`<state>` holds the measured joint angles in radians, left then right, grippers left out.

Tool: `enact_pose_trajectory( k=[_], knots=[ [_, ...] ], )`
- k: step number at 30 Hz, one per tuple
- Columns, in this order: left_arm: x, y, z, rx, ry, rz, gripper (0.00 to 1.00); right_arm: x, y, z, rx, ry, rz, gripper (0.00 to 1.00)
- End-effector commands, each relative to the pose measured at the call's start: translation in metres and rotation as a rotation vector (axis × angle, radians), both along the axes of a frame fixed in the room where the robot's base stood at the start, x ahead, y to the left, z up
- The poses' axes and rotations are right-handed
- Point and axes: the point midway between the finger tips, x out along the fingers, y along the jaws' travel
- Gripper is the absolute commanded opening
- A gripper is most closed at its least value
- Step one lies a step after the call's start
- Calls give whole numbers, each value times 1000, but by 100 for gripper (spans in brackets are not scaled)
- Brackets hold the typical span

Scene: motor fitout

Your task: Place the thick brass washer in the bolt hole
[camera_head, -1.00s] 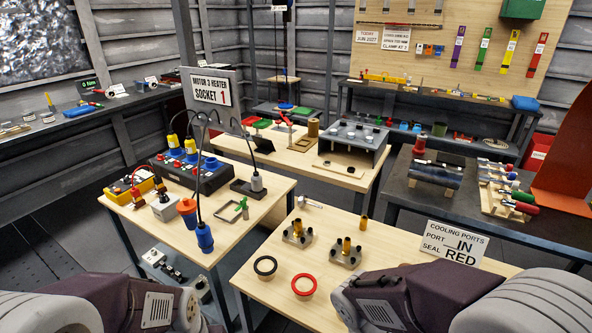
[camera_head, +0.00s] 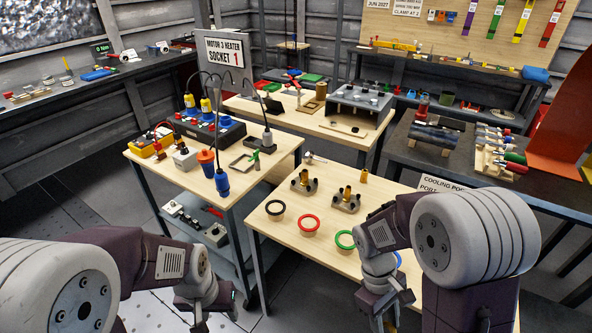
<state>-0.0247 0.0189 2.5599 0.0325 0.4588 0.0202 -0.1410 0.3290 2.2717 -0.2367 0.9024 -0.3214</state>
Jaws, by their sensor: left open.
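I cannot pick out the thick brass washer or the bolt hole for certain at this size. Two grey flanged fittings with brass-coloured cylinders stand on the front wooden table (camera_head: 265,225): the left fitting (camera_head: 303,186) and the right fitting (camera_head: 345,205). A separate small brass cylinder (camera_head: 364,175) stands behind the right fitting. My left gripper (camera_head: 200,318) is low in the picture, left of the front table, open and partly cut off by the bottom edge. My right gripper (camera_head: 384,314) hangs over the table's front part; its fingertips are not clear.
A cart with a black socket box (camera_head: 215,134) and cables stands left. A grey housing (camera_head: 360,102) sits on the rear table. A dark bench (camera_head: 400,150) stands right.

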Motion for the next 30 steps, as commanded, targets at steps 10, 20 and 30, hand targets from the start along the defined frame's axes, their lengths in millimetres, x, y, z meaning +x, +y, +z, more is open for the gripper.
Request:
enact_pose_trajectory(
  k=[10,20,30],
  knots=[
    [0,0,5,0,0,0,53,92,7,-28,0,0,-484,0],
    [0,0,5,0,0,0,53,106,16,-18,0,0,-649,0],
    [0,0,5,0,0,0,53,106,16,-18,0,-1,-645,0]
  ],
)
